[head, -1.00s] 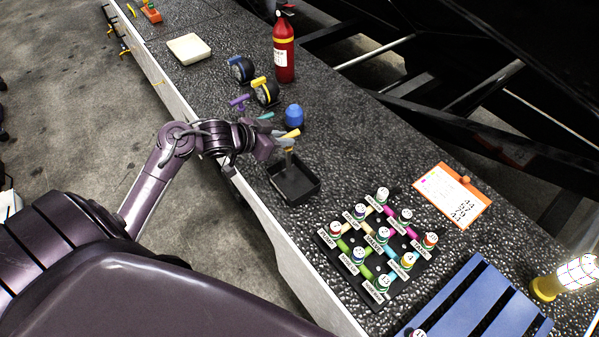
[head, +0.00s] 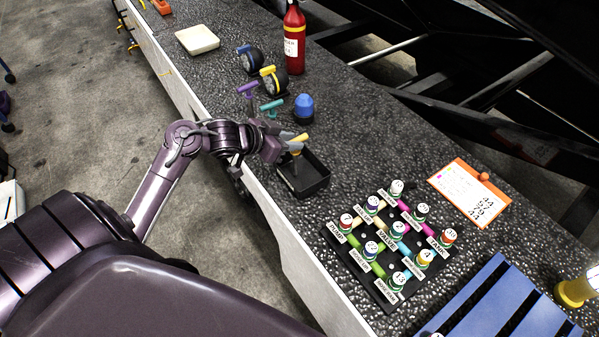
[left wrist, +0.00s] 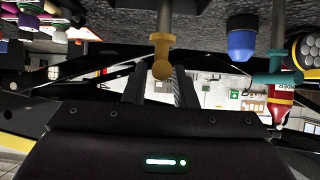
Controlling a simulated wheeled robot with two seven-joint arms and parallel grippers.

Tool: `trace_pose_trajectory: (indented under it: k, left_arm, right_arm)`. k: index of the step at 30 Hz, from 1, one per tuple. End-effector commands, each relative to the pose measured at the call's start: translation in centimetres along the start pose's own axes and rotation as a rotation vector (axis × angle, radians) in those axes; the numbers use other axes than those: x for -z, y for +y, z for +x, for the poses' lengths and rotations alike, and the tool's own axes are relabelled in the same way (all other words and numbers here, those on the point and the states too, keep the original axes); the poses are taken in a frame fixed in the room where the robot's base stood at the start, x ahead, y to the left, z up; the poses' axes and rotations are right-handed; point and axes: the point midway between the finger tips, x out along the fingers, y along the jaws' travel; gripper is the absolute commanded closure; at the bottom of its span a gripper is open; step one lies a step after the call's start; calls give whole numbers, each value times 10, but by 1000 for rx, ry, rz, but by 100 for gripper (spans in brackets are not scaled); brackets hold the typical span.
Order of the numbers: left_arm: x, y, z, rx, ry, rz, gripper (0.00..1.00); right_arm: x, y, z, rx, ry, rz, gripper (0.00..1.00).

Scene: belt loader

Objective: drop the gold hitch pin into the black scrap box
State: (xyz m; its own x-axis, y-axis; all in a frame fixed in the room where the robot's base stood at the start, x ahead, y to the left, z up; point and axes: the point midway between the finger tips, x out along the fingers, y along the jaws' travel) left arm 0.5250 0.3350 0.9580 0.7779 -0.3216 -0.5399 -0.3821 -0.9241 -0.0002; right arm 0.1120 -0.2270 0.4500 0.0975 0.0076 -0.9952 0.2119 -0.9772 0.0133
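The gold hitch pin (head: 298,140) has a yellow T-shaped handle and a grey shank pointing down into the black scrap box (head: 319,188). The box is a shallow open tray near the bench's front edge. My left gripper (head: 291,143) is above the box, its fingers either side of the pin's handle. In the left wrist view the pin (left wrist: 162,45) shows between the two fingertips (left wrist: 161,75), with a gap beside the handle, so the gripper looks open. Whether the shank touches the box floor is unclear. My right gripper is out of view.
Purple (head: 246,89) and teal (head: 272,105) T-handled pins and a blue-capped object (head: 304,108) stand just behind the box. A black board (head: 379,295) with several labelled pegs lies to its right. A red extinguisher (head: 294,45) stands farther back.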

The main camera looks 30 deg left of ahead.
Motion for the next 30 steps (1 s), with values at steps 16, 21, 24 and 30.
trace_pose_trajectory:
  k: [16,21,24,30]
  left_arm:
    - [-1,-1,-14,1,-1,2,59]
    - [-2,0,-44,1,-2,2,59]
    - [-1,0,-60,1,-2,2,59]
    - [-1,0,-77,0,-1,1,59]
  right_arm:
    - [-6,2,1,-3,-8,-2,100]
    - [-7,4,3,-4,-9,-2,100]
    - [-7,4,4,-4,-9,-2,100]
    - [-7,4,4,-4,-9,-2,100]
